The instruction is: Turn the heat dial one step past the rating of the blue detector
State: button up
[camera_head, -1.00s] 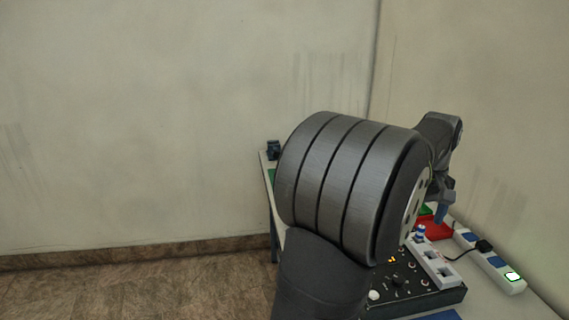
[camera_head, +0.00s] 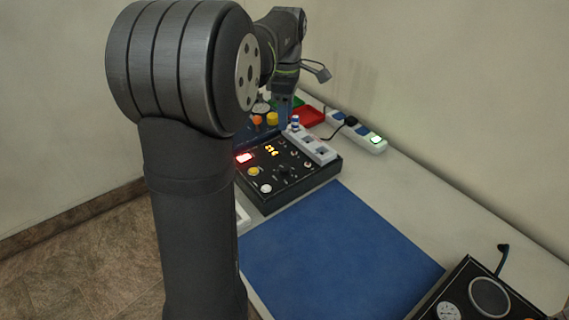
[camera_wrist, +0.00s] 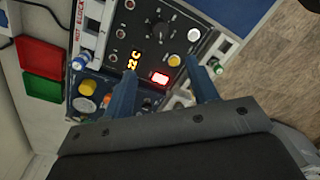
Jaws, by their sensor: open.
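The black control panel (camera_head: 262,190) lies on the table, with an amber readout (camera_head: 271,150) and a lit red patch (camera_head: 244,157). A black knob (camera_head: 284,172), likely the heat dial, sits on it and also shows in the wrist view (camera_wrist: 157,28); its setting is too small to read. A small blue-and-white piece (camera_head: 295,123), possibly the blue detector, stands at the end of the white slotted block (camera_head: 318,146); no rating is legible. My gripper (camera_wrist: 163,84) is open and empty above the panel, its two blue fingers apart and clear of the knob.
A red tray (camera_head: 308,117) and a green tray (camera_head: 291,102) lie behind the panel. A power strip (camera_head: 362,137) runs along the wall side. A blue mat (camera_head: 335,250) lies clear in front. Another black device (camera_head: 475,298) with a gauge stands at the lower right.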

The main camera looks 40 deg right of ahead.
aim_at(285, 167)
jog(key=f, duration=1.7)
jog(key=shift+s+a, duration=0.25)
jog(key=shift+a, duration=0.05)
jog(key=c, duration=1)
